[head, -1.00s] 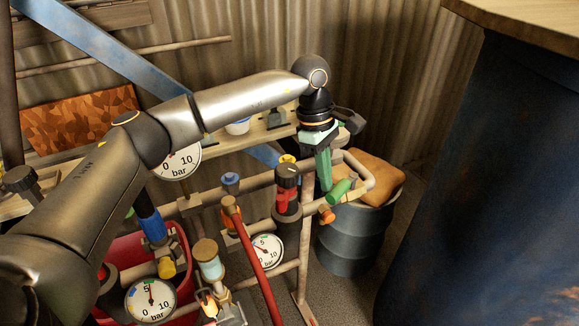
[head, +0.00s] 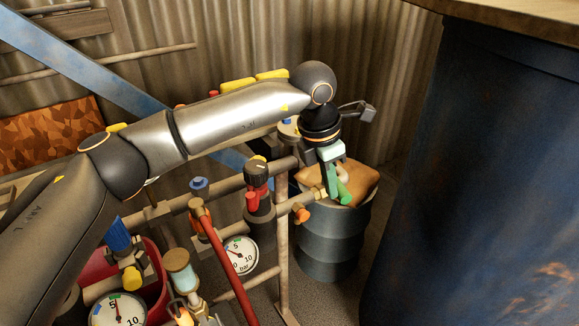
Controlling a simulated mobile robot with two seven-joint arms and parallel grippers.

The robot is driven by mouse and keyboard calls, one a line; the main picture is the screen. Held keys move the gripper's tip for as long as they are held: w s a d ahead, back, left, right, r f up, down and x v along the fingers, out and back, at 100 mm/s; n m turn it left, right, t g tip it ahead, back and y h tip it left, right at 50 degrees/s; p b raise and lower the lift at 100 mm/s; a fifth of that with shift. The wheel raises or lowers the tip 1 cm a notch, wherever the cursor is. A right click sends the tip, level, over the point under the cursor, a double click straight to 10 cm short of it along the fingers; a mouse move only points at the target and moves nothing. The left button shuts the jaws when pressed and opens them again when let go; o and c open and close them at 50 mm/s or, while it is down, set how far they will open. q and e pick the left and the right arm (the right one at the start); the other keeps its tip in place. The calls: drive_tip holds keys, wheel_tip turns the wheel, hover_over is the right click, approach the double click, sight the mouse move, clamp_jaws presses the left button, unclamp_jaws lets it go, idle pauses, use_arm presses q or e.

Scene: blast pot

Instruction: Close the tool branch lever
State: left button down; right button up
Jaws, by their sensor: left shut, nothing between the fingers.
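A green cylindrical lever handle (head: 344,192) shows at the right end of the pipe rack (head: 230,185), in front of the drum. It slants down to the right. I cannot tell from its look which branch it serves. My left gripper (head: 333,194) has pale green fingers, shut and pointing down right beside the handle. Nothing shows between them. Whether they touch the handle is hard to tell. The gripper hides the lever's pivot and part of the pipe end. My right gripper is not in view.
An orange cap (head: 301,214) sits left of the lever. A black regulator with a red part (head: 257,190), a red hose (head: 228,260) and gauges (head: 241,255) crowd the left. A large dark blue surface (head: 470,180) fills the right.

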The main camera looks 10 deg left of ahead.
use_arm(q)
drive_tip(key=shift+w+d+n+b, duration=0.3)
drive_tip(key=shift+d+n, duration=0.2)
drive_tip(key=shift+d, duration=0.3)
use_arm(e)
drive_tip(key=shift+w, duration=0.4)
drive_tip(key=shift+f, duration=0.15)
use_arm(q)
drive_tip(key=shift+s+a, duration=0.1)
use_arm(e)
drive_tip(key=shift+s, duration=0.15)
